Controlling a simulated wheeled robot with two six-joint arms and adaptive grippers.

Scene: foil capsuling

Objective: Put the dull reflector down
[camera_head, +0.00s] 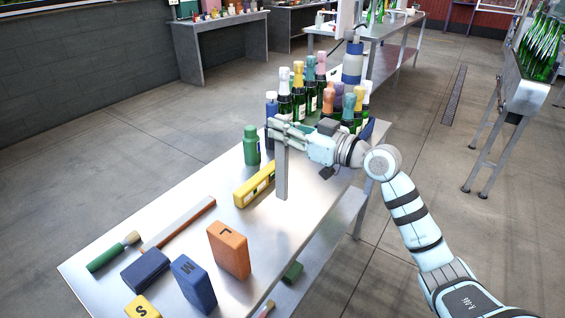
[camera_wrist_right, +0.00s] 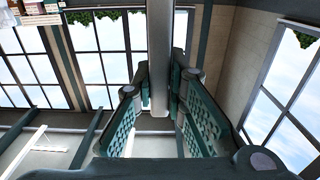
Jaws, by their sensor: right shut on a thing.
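The dull reflector (camera_head: 282,172) appears to be the long flat grey bar hanging upright below my right gripper (camera_head: 282,128). My right gripper is shut on its upper end, over the metal table (camera_head: 318,190). The bar's lower end is close to the table top, and I cannot tell whether it touches. In the right wrist view the grey bar (camera_wrist_right: 160,55) stands between the fingers of the right gripper (camera_wrist_right: 160,85). My left gripper is in neither view.
A yellow level (camera_head: 254,184) lies left of the bar, near a green bottle (camera_head: 251,146). Foil-topped bottles (camera_head: 311,92) crowd the far end. Bare table lies between.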

